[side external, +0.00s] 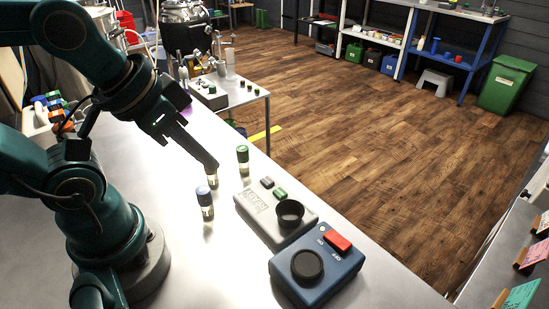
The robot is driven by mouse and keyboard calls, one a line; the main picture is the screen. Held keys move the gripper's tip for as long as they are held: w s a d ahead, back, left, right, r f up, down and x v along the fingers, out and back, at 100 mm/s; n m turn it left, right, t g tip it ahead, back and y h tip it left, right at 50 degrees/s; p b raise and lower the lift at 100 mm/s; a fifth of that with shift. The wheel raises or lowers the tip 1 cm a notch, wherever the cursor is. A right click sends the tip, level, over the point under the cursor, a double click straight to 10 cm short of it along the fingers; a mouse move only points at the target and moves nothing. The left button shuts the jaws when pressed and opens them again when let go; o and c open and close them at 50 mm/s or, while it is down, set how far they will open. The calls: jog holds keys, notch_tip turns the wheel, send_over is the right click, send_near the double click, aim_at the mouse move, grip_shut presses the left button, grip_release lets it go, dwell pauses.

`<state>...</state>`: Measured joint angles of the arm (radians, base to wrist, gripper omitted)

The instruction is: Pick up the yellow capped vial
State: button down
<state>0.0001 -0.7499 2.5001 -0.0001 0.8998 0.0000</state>
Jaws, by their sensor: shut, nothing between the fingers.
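My gripper (211,163) is shut and empty, pointing down and to the right over the metal table. A small vial (212,175) shows just below its fingertips; the fingers hide its cap, so I cannot tell its colour or whether they touch. A blue-capped vial (204,197) stands upright in front of it. A green-capped vial (243,154) stands upright to the right and behind. I cannot make out a yellow cap on any of these vials.
A grey device (250,208) with a dark round well and a blue device (340,269) with a red part stand at the table's right edge. Several coloured items (55,104) sit at the far left behind my arm. The table (200,268) is bare in front of the vials.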

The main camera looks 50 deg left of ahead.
jog(key=c, duration=0.5)
grip_release()
notch_tip(320, 180, up, 5)
jog(key=n+g, duration=0.4)
jog(key=n, duration=0.3)
send_over(211, 172)
jog(key=a, duration=0.1)
jog(key=shift+g+y, duration=0.3)
notch_tip(211, 172, down, 14)
jog(key=shift+w+f, duration=0.1)
jog(key=shift+f, duration=0.1)
jog(key=shift+w+a+f, duration=0.1)
jog(key=shift+w+f, duration=0.1)
jog(key=shift+f, duration=1.25)
jog(key=shift+w+a+f, duration=0.1)
jog(key=shift+w+f, duration=0.05)
jog(key=shift+f, duration=1.25)
